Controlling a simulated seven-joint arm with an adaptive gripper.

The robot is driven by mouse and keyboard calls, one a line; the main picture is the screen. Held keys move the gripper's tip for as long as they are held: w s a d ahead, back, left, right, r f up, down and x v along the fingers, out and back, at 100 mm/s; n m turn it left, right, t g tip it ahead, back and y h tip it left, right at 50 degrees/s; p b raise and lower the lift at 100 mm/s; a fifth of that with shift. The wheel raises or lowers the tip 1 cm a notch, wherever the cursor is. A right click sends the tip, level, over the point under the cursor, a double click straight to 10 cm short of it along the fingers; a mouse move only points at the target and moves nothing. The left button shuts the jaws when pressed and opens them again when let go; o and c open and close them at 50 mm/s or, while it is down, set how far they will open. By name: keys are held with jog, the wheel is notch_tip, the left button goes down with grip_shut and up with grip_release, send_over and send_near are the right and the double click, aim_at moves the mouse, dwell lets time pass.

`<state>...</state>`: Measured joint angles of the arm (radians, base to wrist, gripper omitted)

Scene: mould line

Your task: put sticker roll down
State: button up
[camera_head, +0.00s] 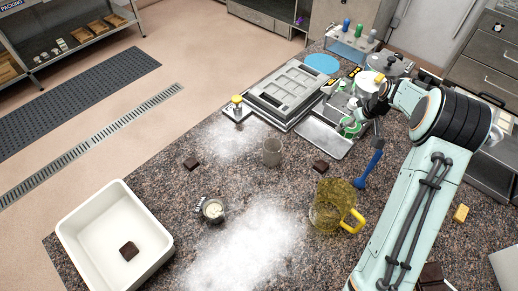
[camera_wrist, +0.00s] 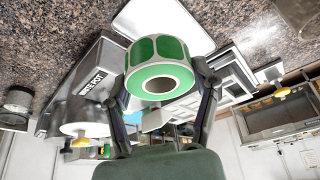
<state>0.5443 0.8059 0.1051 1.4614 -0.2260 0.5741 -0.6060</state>
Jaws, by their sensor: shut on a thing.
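The sticker roll (camera_wrist: 158,70) is a white ring with green stickers around it and an open core. My gripper (camera_wrist: 163,82) is shut on it, with one finger on each side in the wrist view. In the head view the green-and-white roll (camera_head: 350,127) hangs at my gripper (camera_head: 359,114), over or beside the right end of a shallow metal tray (camera_head: 316,140). I cannot tell whether the roll touches anything below. My wrist and fingers partly hide the area around it.
A grey moulding unit (camera_head: 290,88) stands left of my gripper and metal pots (camera_head: 366,82) stand behind it. A white bin (camera_head: 82,216) stands at lower left.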

jog(key=s+a+r+n+g+y, duration=0.1)
jog(key=s+a+n, duration=0.35)
jog(key=a, duration=0.95)
jog(key=s+a+r+n+g+y, duration=0.1)
jog(key=s+a+n, duration=0.35)
jog(key=a, duration=1.05)
jog(key=m, duration=0.1)
send_over(230, 151)
jog(key=s+d, duration=0.1)
jog(key=shift+y, duration=0.3)
notch_tip(230, 151, down, 9)
jog(key=shift+s+d+f, duration=0.1)
jog(key=shift+s, duration=0.05)
jog(key=shift+w+f, duration=0.2)
jog(key=shift+f, duration=0.75)
jog(key=shift+w+f, duration=0.15)
jog(key=shift+f, duration=0.8)
jog(key=shift+f, duration=0.1)
jog(key=o, duration=1.1)
